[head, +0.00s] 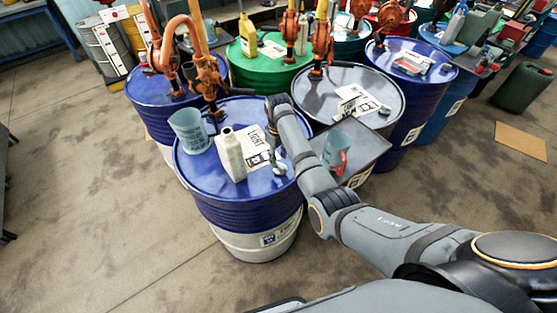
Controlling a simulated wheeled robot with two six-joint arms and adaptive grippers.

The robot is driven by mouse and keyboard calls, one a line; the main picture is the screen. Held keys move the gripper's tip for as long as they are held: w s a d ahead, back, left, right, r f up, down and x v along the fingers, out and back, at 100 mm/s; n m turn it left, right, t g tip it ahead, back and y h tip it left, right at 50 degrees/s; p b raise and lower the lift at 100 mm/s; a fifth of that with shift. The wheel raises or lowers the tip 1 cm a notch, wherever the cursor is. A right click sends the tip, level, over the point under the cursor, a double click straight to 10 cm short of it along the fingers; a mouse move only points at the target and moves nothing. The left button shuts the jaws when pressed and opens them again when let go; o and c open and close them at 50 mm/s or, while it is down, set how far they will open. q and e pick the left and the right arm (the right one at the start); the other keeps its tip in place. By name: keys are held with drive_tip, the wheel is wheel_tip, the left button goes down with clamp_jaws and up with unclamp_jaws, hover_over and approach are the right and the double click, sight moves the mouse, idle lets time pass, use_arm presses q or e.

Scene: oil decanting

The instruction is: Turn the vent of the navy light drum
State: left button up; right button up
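The navy light drum (218,187) stands in front, with a blue top, a white lower band and a paper sign reading LIGHT (256,141) on its lid. A small grey fitting (279,169), perhaps the vent, is at the right side of this lid. My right arm reaches in from the lower right over the lid's right edge. My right gripper (274,153) is down by the grey fitting, mostly hidden by my forearm. I cannot tell whether it touches the fitting or whether its fingers are open. My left gripper is not in view.
A translucent blue jug (189,131) and a white bottle (231,155) stand on the same lid. An orange pump (207,80) rises at its back. A jug with a red handle (337,151) is right of my forearm. Other drums crowd behind; the left floor is clear.

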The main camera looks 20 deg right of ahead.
sight(279, 164)
drive_tip(key=shift+f, duration=1.8)
clamp_jaws()
